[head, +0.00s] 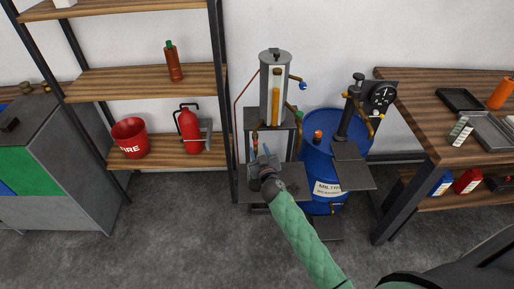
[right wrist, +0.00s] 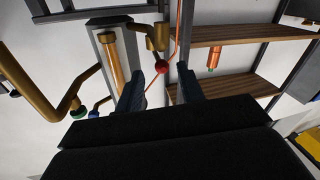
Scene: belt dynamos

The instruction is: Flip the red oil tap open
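The red oil tap shows in the right wrist view as a red ball knob (right wrist: 162,67) below a brass fitting (right wrist: 157,38). My right gripper (right wrist: 162,78) is open, and the knob appears between its two dark fingertips with gaps on both sides. I cannot tell how deep the knob lies between them. In the head view my right gripper (head: 263,163) is at the left front of the oil stand, just below a brass fitting (head: 255,138). The red knob is not clear there. My left gripper is out of view.
A blue-knobbed tap (head: 302,86) and a green-knobbed pipe (right wrist: 78,110) are close by. A blue drum (head: 318,160) stands right of the stand. A wooden shelf (head: 150,80) is left, a workbench (head: 440,115) right.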

